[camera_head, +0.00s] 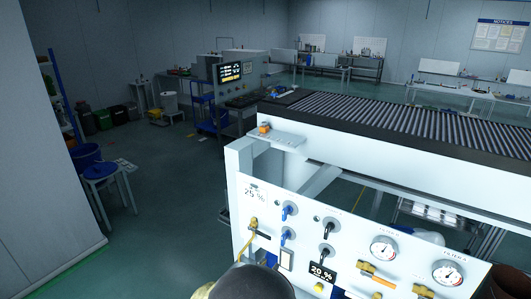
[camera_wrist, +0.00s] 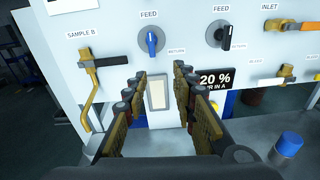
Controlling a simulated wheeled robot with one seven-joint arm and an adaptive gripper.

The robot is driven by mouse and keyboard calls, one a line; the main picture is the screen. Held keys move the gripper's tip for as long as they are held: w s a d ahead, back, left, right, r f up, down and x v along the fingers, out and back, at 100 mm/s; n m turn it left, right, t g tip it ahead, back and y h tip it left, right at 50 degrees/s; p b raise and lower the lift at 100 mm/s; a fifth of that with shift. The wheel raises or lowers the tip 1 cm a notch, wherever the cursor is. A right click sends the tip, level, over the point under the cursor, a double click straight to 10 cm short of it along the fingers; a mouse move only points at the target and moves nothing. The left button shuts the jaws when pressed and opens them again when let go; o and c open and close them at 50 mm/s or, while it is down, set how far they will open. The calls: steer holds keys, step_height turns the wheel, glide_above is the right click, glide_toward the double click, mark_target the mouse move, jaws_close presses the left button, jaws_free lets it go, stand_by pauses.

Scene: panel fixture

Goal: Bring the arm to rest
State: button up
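My gripper (camera_wrist: 158,95) shows in the wrist view with its two fingers apart and nothing between them. It faces the white panel (camera_wrist: 110,20), with a pale rectangular rocker switch (camera_wrist: 158,93) showing between the fingers. I cannot tell whether the fingertips touch the panel. In the head view, a dark rounded part of my arm (camera_head: 252,283) is at the bottom middle, in front of the panel's lower left. The fingers are hidden there.
The panel carries a blue knob (camera_wrist: 151,41), a black knob (camera_wrist: 224,37), a brass sample valve (camera_wrist: 90,80), gauges (camera_head: 384,249) and orange-handled valves (camera_head: 377,276). A roller conveyor (camera_head: 400,117) runs behind it. Open floor (camera_head: 165,200) lies to the left.

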steer(key=s+d+f+m+g+y, duration=0.1)
steer(key=s+d+m+g, duration=0.55)
steer(key=s, duration=0.25)
steer(key=s+d+f+m+g, duration=0.1)
steer(key=s+d+m+g, duration=0.55)
steer(key=s, duration=0.35)
steer(key=s+r+m+y+b, duration=0.2)
steer(key=s+r+m+y, duration=0.6)
steer(key=m, duration=0.3)
steer(key=s+d+r+m+t, duration=0.1)
steer(key=d+r+m+t, duration=0.3)
steer(key=r, duration=0.6)
steer(key=shift+d+t+y, duration=0.3)
steer(key=shift+d+y, duration=0.1)
steer(key=shift+d, duration=0.65)
steer(key=shift+s, duration=0.1)
